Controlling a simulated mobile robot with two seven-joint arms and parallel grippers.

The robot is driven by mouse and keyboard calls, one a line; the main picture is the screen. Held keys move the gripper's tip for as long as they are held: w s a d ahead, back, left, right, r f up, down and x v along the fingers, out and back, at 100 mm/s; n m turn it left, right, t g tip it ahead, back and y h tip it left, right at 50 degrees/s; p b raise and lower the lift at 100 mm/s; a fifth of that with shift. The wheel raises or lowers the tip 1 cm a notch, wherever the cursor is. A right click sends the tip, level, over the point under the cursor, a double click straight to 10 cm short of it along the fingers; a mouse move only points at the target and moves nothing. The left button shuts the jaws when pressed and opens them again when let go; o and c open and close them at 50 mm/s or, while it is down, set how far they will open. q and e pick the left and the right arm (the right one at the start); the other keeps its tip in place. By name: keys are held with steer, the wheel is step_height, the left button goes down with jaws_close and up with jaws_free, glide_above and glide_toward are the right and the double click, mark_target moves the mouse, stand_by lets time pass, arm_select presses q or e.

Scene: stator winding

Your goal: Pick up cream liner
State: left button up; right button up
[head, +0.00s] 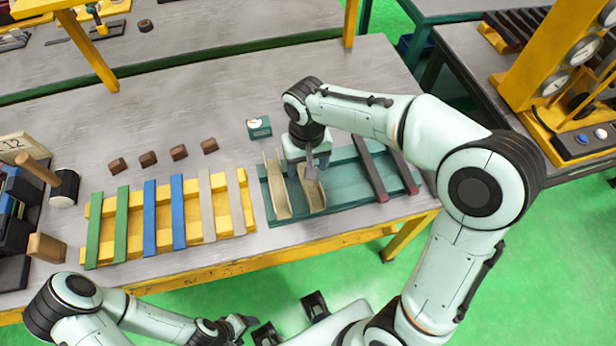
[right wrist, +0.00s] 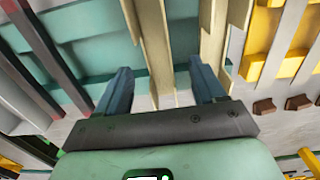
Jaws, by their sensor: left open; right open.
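Two cream liners lie side by side on the teal tray (head: 345,190) in the head view, a left one (head: 275,189) and a right one (head: 314,198). My right gripper (head: 307,170) is open above the right liner. In the right wrist view its two blue-grey fingers (right wrist: 160,84) stand apart, with a cream liner (right wrist: 154,45) between them in the picture. The other cream liner (right wrist: 214,45) shows beside the right-hand finger. Whether the fingers touch a liner cannot be told. My left gripper (head: 243,324) is open and empty at the bottom, away from the liners.
Two dark bars (head: 370,168) lie on the tray's right part. A yellow rack (head: 250,203) with green, blue and grey strips stands left of the tray. Several brown blocks (head: 179,152) and a small teal box (head: 259,127) sit behind. The table's back middle is clear.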

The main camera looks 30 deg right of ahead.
step_height(320, 180, down, 5)
steer(key=shift+d+r, duration=0.1)
steer(key=shift+d, duration=0.05)
steer(key=c, duration=0.9)
steer(key=shift+r, duration=0.1)
